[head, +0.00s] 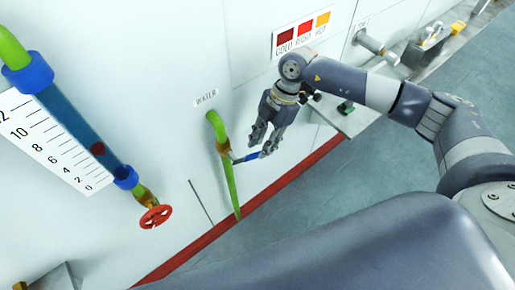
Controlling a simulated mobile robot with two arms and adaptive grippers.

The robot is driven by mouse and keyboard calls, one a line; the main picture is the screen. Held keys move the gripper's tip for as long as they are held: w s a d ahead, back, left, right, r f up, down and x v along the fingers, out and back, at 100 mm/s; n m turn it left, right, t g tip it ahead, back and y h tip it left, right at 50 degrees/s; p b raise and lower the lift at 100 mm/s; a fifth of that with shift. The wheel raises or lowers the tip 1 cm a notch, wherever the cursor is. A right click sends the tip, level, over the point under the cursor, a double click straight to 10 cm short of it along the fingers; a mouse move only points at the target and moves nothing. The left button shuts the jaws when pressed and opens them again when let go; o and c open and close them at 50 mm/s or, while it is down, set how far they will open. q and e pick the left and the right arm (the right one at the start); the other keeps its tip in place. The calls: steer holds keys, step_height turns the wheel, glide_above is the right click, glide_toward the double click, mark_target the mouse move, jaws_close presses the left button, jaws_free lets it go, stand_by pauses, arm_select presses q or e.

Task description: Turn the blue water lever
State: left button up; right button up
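The blue water lever (248,158) sits on a valve on the green pipe (216,124), below the "WATER" label (206,98). The lever points right from the valve, slightly upward in the picture. My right gripper (260,147) comes down from above with its two fingers apart. Its fingertips are at the outer part of the lever. I cannot tell whether they touch it or whether the lever lies between them. No object shows clamped in the fingers. My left gripper is not in view.
A blue tube gauge (78,118) with a number scale and a red hand wheel (155,216) are on the wall at left. A panel with coloured squares (303,32) is above my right gripper. A red strip (215,232) runs along the wall's bottom; clear floor (345,165) lies right.

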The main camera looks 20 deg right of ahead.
mark_target(258, 152)
steer(key=x, duration=0.2)
steer(key=shift+w+a+f+p, duration=0.2)
steer(key=shift+f+p, duration=0.1)
steer(key=shift+f, duration=0.1)
steer(key=shift+x, duration=0.85)
steer(key=shift+c, duration=0.5)
steer(key=c, duration=0.5)
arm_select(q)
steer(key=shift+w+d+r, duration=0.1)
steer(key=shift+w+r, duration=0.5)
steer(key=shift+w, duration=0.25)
arm_select(e)
jaws_close()
